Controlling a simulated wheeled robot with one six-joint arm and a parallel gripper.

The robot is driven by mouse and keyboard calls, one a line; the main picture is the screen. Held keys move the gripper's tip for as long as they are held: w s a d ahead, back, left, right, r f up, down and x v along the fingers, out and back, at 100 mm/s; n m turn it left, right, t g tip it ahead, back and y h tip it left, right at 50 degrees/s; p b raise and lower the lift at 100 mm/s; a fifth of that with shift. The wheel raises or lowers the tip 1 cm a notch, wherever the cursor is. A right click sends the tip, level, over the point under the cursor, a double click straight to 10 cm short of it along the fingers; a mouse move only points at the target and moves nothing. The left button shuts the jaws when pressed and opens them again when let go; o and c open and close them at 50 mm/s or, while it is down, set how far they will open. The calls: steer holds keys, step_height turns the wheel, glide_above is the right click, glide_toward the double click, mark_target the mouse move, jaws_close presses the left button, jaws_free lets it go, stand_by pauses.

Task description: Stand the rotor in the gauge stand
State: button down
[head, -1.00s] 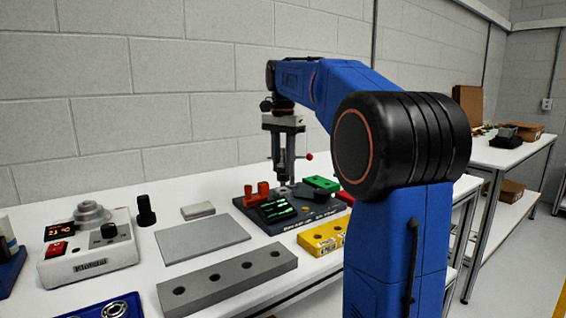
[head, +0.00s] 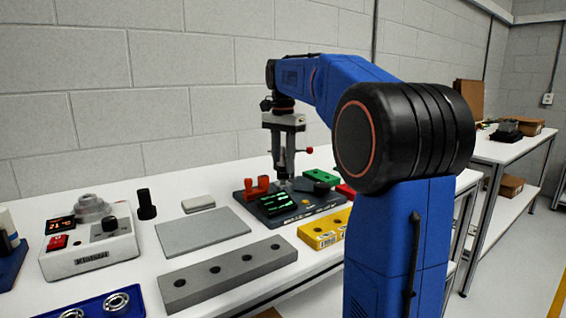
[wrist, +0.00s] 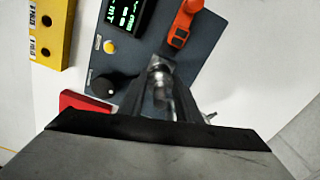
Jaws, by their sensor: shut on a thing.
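My gripper (head: 283,178) points down over the dark gauge stand (head: 310,209), which carries a lit green display (head: 277,204). In the wrist view the stand's dark top (wrist: 128,60) lies beneath the fingers. My gripper (wrist: 158,82) is shut on a small shiny metal part, which looks like the rotor (wrist: 159,70). Only its bright end shows between the fingertips; the rest is hidden by the fingers. It is close over the stand by an orange bracket (wrist: 181,24). I cannot tell whether it touches the stand.
A yellow block with holes (head: 322,230) stands in front of the stand. A grey block with holes (head: 228,270) and a flat grey plate (head: 202,232) lie left of it. A white instrument (head: 90,243) stands further left. A red piece (wrist: 84,102) is near the stand's edge.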

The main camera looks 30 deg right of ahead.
steer(key=shift+f, duration=0.75)
steer(key=c, duration=0.9)
jaws_free()
steer(key=shift+r, duration=3.2)
